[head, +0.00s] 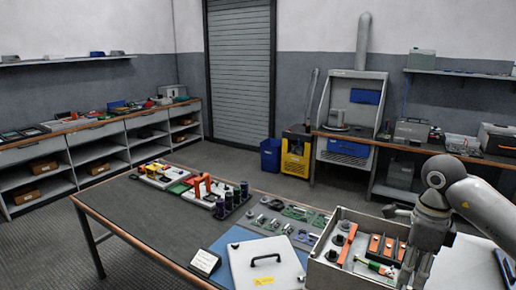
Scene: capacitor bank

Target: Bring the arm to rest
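My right arm (482,205) comes in from the right edge and bends down at the wrist. My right gripper (415,272) points down over the right side of an open grey case (343,213) on the workbench. Its fingers run down toward the bottom edge of the picture. I cannot tell how far apart they are or whether they touch anything. The gripper hides part of the case's right side. My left gripper is not in view.
The workbench (140,218) holds a capacitor row (228,199), a board with orange parts (201,186), circuit boards (300,213), a white lidded box (264,262) and a small sign (205,262). The case holds orange-and-black tools (376,244). The bench's left part is bare.

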